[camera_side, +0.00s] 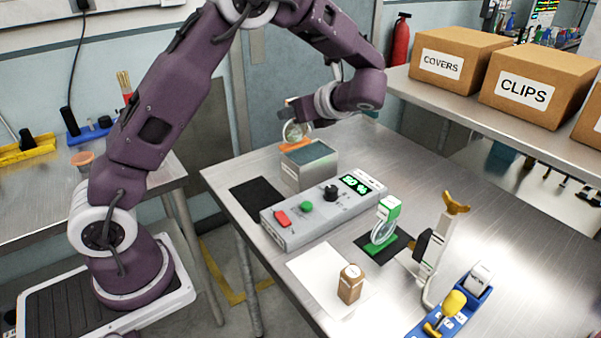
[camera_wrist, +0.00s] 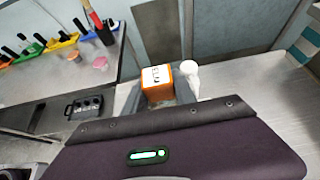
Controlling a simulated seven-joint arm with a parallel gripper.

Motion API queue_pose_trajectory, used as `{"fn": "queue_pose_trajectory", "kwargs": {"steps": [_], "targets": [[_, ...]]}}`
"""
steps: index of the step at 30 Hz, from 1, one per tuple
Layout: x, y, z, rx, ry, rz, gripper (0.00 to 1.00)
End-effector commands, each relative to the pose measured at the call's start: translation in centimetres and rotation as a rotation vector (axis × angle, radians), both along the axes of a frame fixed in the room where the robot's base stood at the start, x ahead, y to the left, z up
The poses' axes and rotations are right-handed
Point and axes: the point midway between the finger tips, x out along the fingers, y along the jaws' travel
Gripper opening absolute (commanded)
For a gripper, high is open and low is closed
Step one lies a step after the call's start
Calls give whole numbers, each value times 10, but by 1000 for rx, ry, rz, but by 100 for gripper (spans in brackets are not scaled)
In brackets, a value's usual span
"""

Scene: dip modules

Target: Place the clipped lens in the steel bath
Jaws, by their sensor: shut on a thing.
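In the side view, my gripper (camera_side: 291,108) is beyond the steel bath (camera_side: 308,166), shut on the clipped lens (camera_side: 296,132). The round clear lens hangs below the fingers, above and just behind the bath's far rim. An orange piece (camera_side: 295,146) shows at the lens's lower edge; I cannot tell whether they touch. The bath is an open grey box with a greenish-grey surface inside.
A control box (camera_side: 322,209) with buttons, dial and lit display stands before the bath. A second lens with a green clip (camera_side: 384,230), a small brown bottle (camera_side: 351,284), a stand with a yellow fork (camera_side: 436,245) and a blue tray (camera_side: 452,312) are nearer. A black mat (camera_side: 258,195) lies left.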

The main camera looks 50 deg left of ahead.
Motion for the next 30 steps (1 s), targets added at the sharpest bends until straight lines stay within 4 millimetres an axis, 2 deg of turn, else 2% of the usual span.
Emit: {"fn": "queue_pose_trajectory", "kwargs": {"steps": [1, 3, 6, 11, 21, 30], "targets": [[13, -5, 0, -3, -3, -1, 0], [25, -10, 0, -6, 0, -4, 0], [33, -14, -11, -9, 5, -5, 0], [33, -13, -49, -9, 6, -3, 0], [32, -13, -99, -10, 3, -3, 0], [33, -13, -102, -10, 1, -4, 0]]}}
